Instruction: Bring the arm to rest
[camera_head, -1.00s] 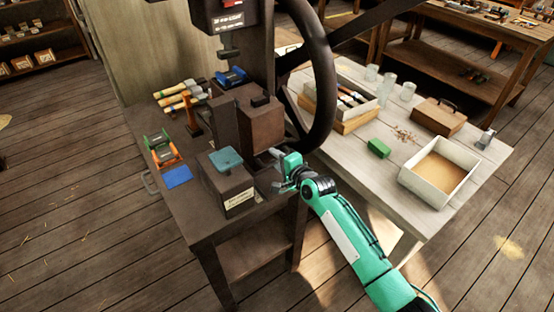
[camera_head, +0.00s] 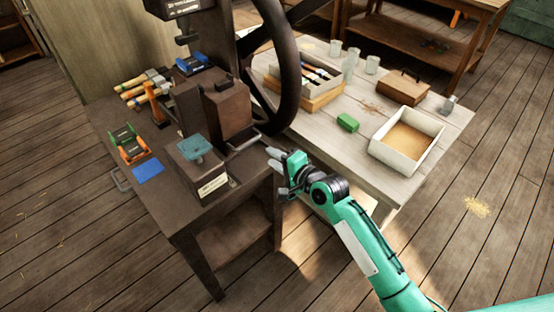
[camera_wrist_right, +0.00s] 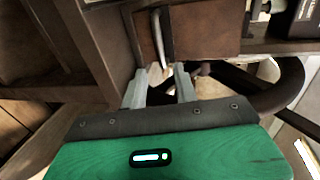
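My right gripper (camera_head: 274,160) is at the front right edge of the dark press bench (camera_head: 180,222), below the handwheel (camera_head: 293,95). In the right wrist view the gripper (camera_wrist_right: 161,74) has its two grey fingers apart, with nothing between them. A metal bar handle (camera_wrist_right: 160,36) on a brown block shows just beyond the fingertips, apart from them as far as I can tell. The brown press block (camera_head: 227,108) stands on the bench left of the wheel. My left gripper is not in view.
A dark box with a teal pad (camera_head: 195,145) stands at the bench front. The floor in front is clear.

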